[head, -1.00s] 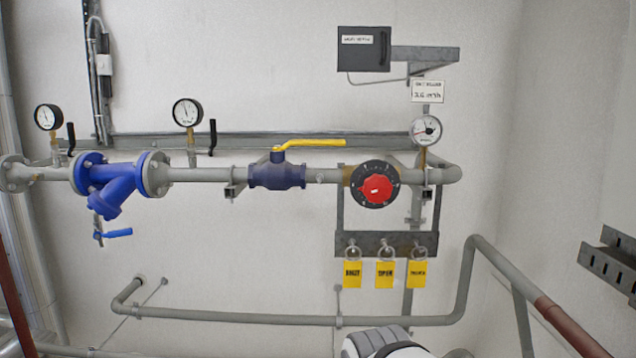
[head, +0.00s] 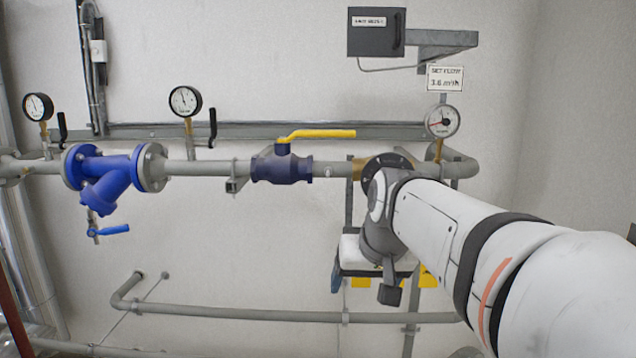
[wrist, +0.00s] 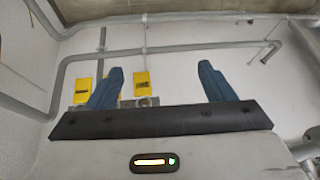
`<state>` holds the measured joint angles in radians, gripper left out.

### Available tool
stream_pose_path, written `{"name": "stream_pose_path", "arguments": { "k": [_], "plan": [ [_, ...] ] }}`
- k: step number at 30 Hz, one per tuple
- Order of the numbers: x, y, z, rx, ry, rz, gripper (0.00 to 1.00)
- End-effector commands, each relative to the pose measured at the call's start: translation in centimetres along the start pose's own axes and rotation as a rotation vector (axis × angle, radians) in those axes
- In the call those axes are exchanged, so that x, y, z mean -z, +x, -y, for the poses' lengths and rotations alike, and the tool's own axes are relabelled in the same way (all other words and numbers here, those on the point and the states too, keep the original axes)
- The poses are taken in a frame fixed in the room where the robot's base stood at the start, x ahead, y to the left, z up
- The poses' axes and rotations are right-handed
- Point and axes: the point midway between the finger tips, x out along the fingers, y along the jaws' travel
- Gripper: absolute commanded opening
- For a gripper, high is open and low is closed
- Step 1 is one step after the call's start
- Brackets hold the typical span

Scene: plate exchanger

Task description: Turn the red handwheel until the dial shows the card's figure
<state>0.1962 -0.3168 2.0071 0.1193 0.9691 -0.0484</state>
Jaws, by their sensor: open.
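The red handwheel is hidden behind my arm in the head view; only part of its dark round housing (head: 388,166) shows. The dial (head: 442,121) is a white round gauge with a red mark, just right of and above the housing. The card (head: 445,78) above it reads "SET FLOW" and what looks like 3.6 m³/h. My gripper is low in front of the housing in the head view, its fingers mostly hidden. In the wrist view my gripper (wrist: 161,84) is open, with two blue fingers wide apart and nothing between them.
Yellow tags (wrist: 142,83) hang behind the fingers in the wrist view. A blue valve with a yellow lever (head: 315,134) is left of the housing. A grey box (head: 376,32) is above. A grey pipe (head: 250,314) runs low along the wall.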

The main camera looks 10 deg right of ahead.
Motion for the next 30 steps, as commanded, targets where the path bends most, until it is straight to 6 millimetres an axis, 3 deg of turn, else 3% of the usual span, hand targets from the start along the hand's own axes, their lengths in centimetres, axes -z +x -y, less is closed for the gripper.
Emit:
{"name": "stream_pose_path", "arguments": {
  "k": [1,3,6,9,13,17,30],
  "plan": [
    [3.4,-1.8,-1.1,-0.002,0.034,-0.053,0.79],
    [7.3,-4.2,-2.5,-0.001,0.066,-0.118,0.79],
    [11.6,-7.5,-4.2,-0.002,0.101,-0.200,0.79],
    [14.5,-9.9,-5.7,-0.005,0.120,-0.261,0.79],
    [16.3,-11.7,-6.7,-0.007,0.132,-0.303,0.79],
    [17.1,-11.3,-6.9,-0.007,0.134,-0.313,0.79],
    [18.9,-5.4,-7.0,-0.007,0.134,-0.312,0.79]
  ]
}}
